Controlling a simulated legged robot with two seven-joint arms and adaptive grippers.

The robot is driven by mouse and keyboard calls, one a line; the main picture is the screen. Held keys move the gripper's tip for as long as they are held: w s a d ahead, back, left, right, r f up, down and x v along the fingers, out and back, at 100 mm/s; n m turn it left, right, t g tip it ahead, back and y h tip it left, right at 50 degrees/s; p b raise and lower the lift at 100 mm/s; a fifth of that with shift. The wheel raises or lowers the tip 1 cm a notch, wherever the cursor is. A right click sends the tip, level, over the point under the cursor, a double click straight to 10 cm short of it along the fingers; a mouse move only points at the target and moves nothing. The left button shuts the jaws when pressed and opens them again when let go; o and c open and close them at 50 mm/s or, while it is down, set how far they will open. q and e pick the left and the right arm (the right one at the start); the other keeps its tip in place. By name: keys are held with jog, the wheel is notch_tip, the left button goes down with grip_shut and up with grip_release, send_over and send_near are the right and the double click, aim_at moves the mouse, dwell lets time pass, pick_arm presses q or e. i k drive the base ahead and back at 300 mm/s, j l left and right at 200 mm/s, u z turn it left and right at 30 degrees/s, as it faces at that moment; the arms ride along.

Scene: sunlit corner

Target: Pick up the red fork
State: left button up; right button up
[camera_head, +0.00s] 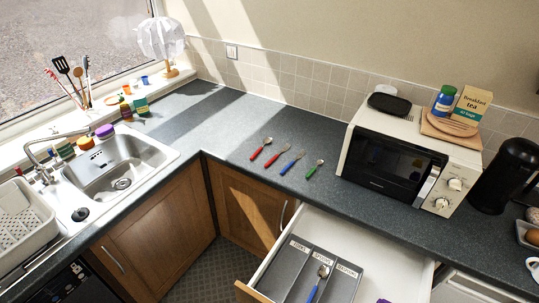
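Two red-handled utensils lie side by side on the dark grey countertop (235,118): a left one (260,150) and a right one (276,157). Their metal heads point away from me, toward the wall. The heads are too small to tell for sure which is the red fork. A blue-handled utensil (291,164) and a green-handled utensil (313,170) lie to their right. Neither of my grippers is in view.
An open drawer (401,274) below the counter holds a grey tray (271,281) with labelled compartments; a blue-handled spoon (315,287) lies in the middle one. A microwave (393,163) stands right of the utensils, a sink (121,168) is at left. Counter left of the utensils is clear.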

aim_at(275, 157)
jog(key=i+j, duration=0.15)
jog(key=j, duration=0.2)
jog(key=i+j, duration=0.15)
jog(key=j, duration=0.2)
jog(key=i+j+z, duration=0.15)
jog(key=j+z, duration=0.2)
jog(key=i+j+z, duration=0.1)
jog(key=j+z, duration=0.6)
jog(key=j, duration=0.2)
